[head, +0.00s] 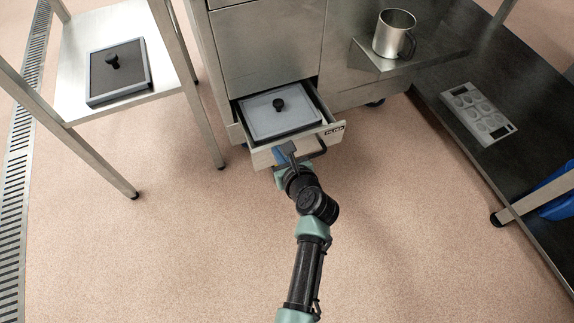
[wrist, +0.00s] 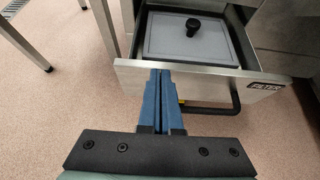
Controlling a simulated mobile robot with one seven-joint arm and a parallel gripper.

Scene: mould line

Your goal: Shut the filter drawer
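The filter drawer (head: 262,155) is pulled out from the bottom of the steel cabinet, and a label is on its front at the right. Inside it lies a grey filter panel (head: 262,122) with a black knob. The drawer front (wrist: 215,84) and its black bar handle (wrist: 222,109) show in the wrist view. My gripper (wrist: 162,75) has its blue fingers together, with nothing seen between them. The fingertips are at the drawer front, left of the handle; I cannot tell if they touch it. In the head view my wrist partly hides the drawer front.
A steel side table (head: 75,65) at left holds a dark framed panel (head: 119,76) with a black knob. A metal mug (head: 394,34) stands on a shelf (head: 425,62) right of the drawer. A mould tray (head: 477,112) lies on the dark lower shelf at right. The floor in front is clear.

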